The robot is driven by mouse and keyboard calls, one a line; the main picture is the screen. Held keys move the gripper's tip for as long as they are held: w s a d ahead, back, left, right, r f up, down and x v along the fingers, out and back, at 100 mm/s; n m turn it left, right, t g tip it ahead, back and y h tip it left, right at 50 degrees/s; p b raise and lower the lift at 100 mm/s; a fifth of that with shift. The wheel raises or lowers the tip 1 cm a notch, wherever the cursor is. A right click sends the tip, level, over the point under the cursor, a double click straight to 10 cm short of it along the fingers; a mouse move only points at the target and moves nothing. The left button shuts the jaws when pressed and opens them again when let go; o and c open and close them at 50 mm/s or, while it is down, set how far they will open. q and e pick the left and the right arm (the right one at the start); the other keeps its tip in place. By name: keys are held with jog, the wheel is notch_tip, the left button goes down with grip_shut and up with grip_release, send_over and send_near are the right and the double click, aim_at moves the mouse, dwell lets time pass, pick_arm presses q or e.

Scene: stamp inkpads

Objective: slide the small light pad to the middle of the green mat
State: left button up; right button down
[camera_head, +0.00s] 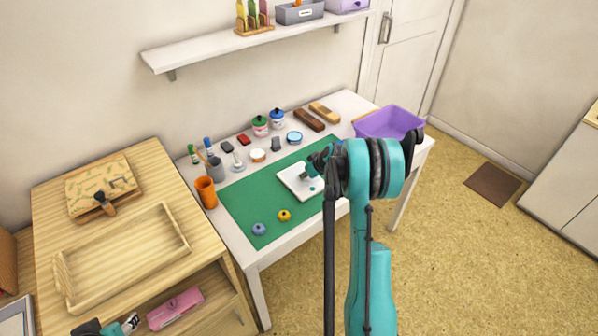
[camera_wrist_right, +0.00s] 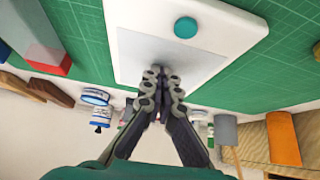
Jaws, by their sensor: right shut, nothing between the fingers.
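The small light pad (camera_head: 295,184) is a white square lying flat on the green mat (camera_head: 245,200), near its middle and a little to the right. In the right wrist view the pad (camera_wrist_right: 145,45) has a white rim, a pale grey face and a teal round dot. My right gripper (camera_head: 308,172) is shut and empty, with its tips (camera_wrist_right: 160,72) over the pad's face near one edge. I cannot tell if they touch it. The arm hides the mat's right part in the head view.
Blue (camera_head: 259,229) and yellow (camera_head: 284,215) round items lie on the mat's near part. An orange cup (camera_head: 206,192) stands left of it. Jars, small blocks and brushes line the back. A purple bin (camera_head: 388,122) stands at the right end. A wooden tray (camera_head: 120,265) is left.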

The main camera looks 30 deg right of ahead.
aim_at(307, 181)
jog(key=shift+s+f, duration=0.15)
jog(key=shift+d+r+p, duration=0.2)
jog(key=shift+r+p, duration=0.2)
jog(key=shift+r, duration=0.2)
jog(key=shift+a, duration=0.3)
jog(key=s, duration=0.1)
jog(key=s+d, duration=0.1)
jog(key=s, duration=0.1)
jog(key=shift+s+d, duration=0.1)
jog(key=shift+s, duration=0.05)
jog(key=s, duration=0.2)
jog(key=s+p, duration=0.1)
jog(key=s, duration=0.4)
jog(key=shift+s+d+p, duration=0.35)
jog(key=shift+p, duration=0.05)
pick_arm(q)
jog(key=r, duration=0.1)
jog(key=d+r, duration=0.1)
jog(key=shift+s+r, duration=0.2)
jog(key=shift+r, duration=0.1)
pick_arm(e)
jog(key=shift+s, duration=0.4)
jog(key=shift+a, duration=0.1)
